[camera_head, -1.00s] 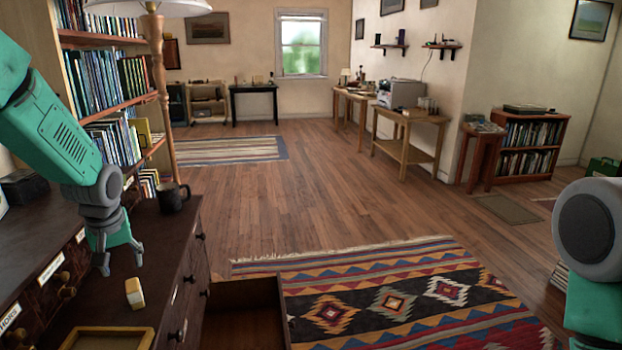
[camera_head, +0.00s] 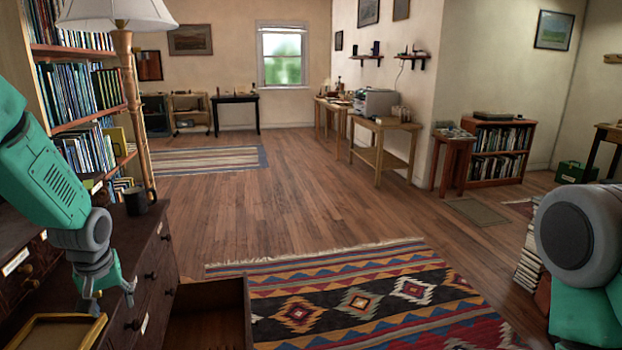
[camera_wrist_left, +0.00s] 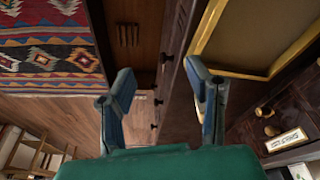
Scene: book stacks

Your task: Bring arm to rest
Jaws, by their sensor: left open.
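My left gripper (camera_head: 105,302) hangs in front of the dark wooden dresser (camera_head: 160,235), fingers pointing down. It is open, and nothing shows between its fingers. In the left wrist view both fingers (camera_wrist_left: 160,85) are spread apart, with the dresser front and an open drawer (camera_wrist_left: 135,30) beyond them. Of my right arm only a grey joint and green links show at the right edge of the head view; its gripper is out of view.
A yellow-framed tray (camera_head: 58,338) lies on the dresser near my left gripper. A dark mug (camera_head: 138,201) stands on the dresser top. The open drawer (camera_head: 215,283) juts out over the floor beside a patterned rug (camera_head: 360,295). Wood floor (camera_head: 300,195) beyond is clear.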

